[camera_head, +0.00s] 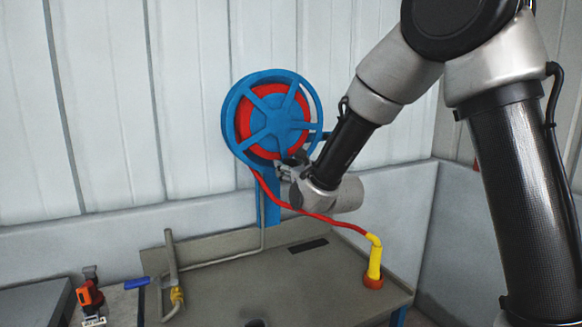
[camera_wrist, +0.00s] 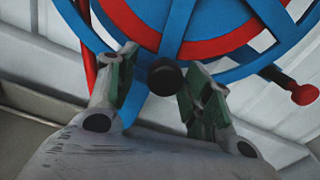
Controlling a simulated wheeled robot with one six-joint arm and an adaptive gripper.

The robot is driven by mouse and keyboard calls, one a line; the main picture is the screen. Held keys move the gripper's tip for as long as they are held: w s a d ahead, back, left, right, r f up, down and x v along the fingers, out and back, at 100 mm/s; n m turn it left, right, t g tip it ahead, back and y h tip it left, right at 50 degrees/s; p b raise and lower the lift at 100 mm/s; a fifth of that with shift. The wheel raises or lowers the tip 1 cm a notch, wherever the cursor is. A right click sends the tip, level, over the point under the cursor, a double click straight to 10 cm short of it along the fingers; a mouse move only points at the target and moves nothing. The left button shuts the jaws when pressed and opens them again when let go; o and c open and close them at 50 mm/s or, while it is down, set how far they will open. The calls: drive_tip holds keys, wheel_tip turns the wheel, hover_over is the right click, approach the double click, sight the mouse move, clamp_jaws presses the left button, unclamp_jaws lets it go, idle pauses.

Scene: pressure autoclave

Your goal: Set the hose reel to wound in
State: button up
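The red hose (camera_head: 333,221) runs from the reel's lower left down to a yellow nozzle (camera_head: 375,258) at the bench's right. My gripper (camera_head: 284,161) is at the reel's lower right rim. In the wrist view its fingers (camera_wrist: 160,85) are apart, with a round black knob (camera_wrist: 165,77) between them, closer to the right finger. Contact cannot be told. A red-tipped blue rod (camera_wrist: 303,95) is to the right.
A grey bench (camera_head: 225,292) lies below the reel, with a bent metal pipe (camera_head: 171,262) at its left. An orange and black tool (camera_head: 90,293) stands at the far left. Wall panels close off the back and right. The bench middle is mostly clear.

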drive_tip(key=shift+r, duration=0.1)
drive_tip(key=shift+s, duration=0.1)
drive_tip(key=v, duration=0.7)
drive_tip(key=shift+d, duration=0.15)
drive_tip(key=shift+s, duration=0.1)
